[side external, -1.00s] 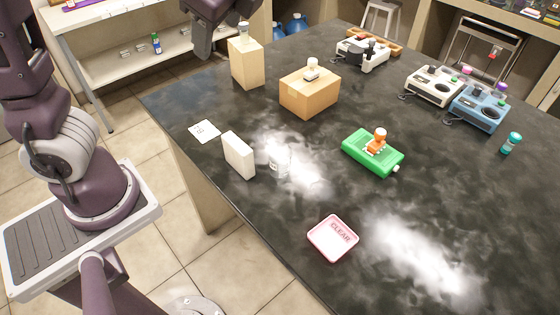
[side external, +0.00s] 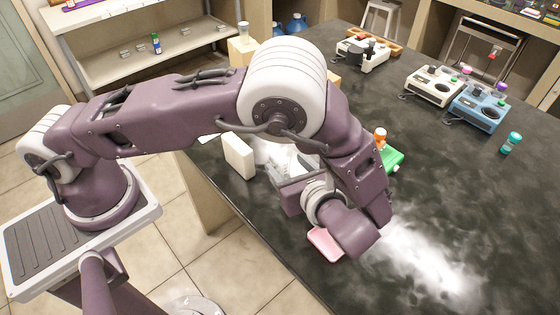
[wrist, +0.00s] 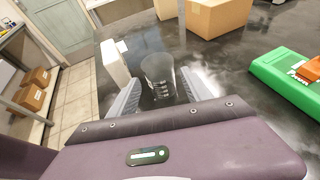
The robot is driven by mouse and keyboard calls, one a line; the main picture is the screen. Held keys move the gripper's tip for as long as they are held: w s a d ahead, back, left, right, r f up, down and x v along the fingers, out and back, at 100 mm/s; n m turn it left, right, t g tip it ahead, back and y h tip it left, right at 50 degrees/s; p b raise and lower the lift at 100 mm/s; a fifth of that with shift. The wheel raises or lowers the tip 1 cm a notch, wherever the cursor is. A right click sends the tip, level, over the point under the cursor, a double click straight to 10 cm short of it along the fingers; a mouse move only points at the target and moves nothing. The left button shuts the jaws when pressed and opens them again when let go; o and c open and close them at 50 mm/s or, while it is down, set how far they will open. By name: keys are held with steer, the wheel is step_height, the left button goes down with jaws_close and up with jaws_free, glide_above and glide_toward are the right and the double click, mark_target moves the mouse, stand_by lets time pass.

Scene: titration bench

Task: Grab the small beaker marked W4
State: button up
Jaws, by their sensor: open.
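A small clear glass beaker (wrist: 158,76) stands upright on the dark bench in the wrist view. Dark marks show on its side, but I cannot read them as W4. My gripper (wrist: 160,84) is open, with one pale finger on each side of the beaker's near side. I cannot tell whether either finger touches the glass. In the side external view my gripper (side external: 287,168) is low over the bench, and the beaker is hard to make out behind the fingers and the bright glare.
A white upright block (side external: 239,155) stands just left of the beaker; the wrist view shows it close to the left finger (wrist: 114,62). A cardboard box (wrist: 222,16) is behind. A green device (wrist: 292,78) lies right. A pink tray (side external: 325,243) is partly under my arm.

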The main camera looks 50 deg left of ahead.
mark_target(276, 152)
steer(key=x, duration=0.7)
steer(key=shift+w+a+r, duration=0.1)
steer(key=shift+a+r, duration=0.1)
steer(key=shift+a, duration=0.05)
steer(key=c, duration=1.1)
